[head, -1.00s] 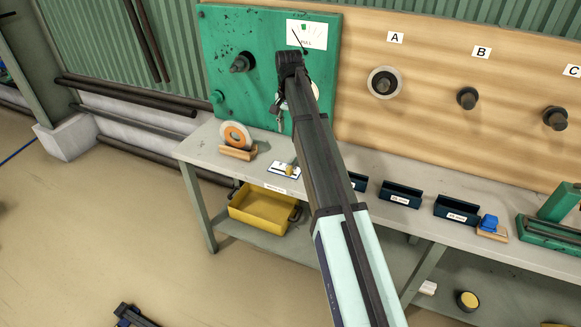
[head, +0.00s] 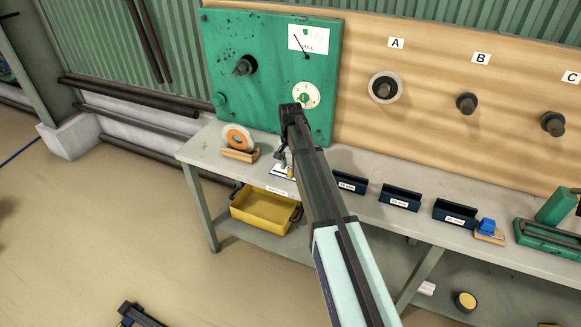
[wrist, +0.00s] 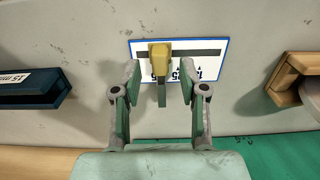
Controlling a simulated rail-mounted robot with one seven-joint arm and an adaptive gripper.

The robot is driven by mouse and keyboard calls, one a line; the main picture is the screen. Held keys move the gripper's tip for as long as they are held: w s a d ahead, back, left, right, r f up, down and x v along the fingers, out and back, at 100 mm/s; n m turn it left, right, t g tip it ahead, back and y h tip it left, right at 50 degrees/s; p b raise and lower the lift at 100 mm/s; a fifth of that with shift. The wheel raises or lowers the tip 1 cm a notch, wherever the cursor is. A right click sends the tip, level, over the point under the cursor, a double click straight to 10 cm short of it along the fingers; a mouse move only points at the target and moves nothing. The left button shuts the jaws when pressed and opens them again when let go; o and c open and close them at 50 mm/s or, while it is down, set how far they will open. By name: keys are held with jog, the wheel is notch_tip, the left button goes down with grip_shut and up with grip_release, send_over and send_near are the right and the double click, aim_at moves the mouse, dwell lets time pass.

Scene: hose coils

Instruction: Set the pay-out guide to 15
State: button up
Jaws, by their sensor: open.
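The pay-out guide is a white, blue-edged plate (wrist: 214,60) with a dark slot and printed numbers, flat on the bench. In the head view it shows partly behind my arm (head: 278,172). Its yellow slider (wrist: 160,54) sits left of the plate's middle in the wrist view, with a green-grey pointer towards the numbers. The numbers are partly covered and too small to read surely. My gripper (wrist: 159,82) is open, one finger on each side of the slider and pointer, with visible gaps. In the head view it is low over the plate (head: 284,152).
A green panel (head: 222,45) with a dial (head: 306,95) stands behind. An orange-and-grey disc (head: 237,138) on a wooden stand is to the left, and dark blue trays (head: 400,198) are to the right. A yellow bin (head: 262,212) is below the bench.

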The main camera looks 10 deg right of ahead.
jog(key=shift+f, duration=0.95)
grip_shut()
jog(key=w+a, duration=0.2)
jog(key=a, duration=0.1)
jog(key=w+a, duration=0.1)
jog(key=shift+w+a, duration=0.25)
jog(key=shift+a, duration=0.1)
jog(key=shift+r, duration=0.1)
grip_release()
jog(key=shift+a, duration=0.15)
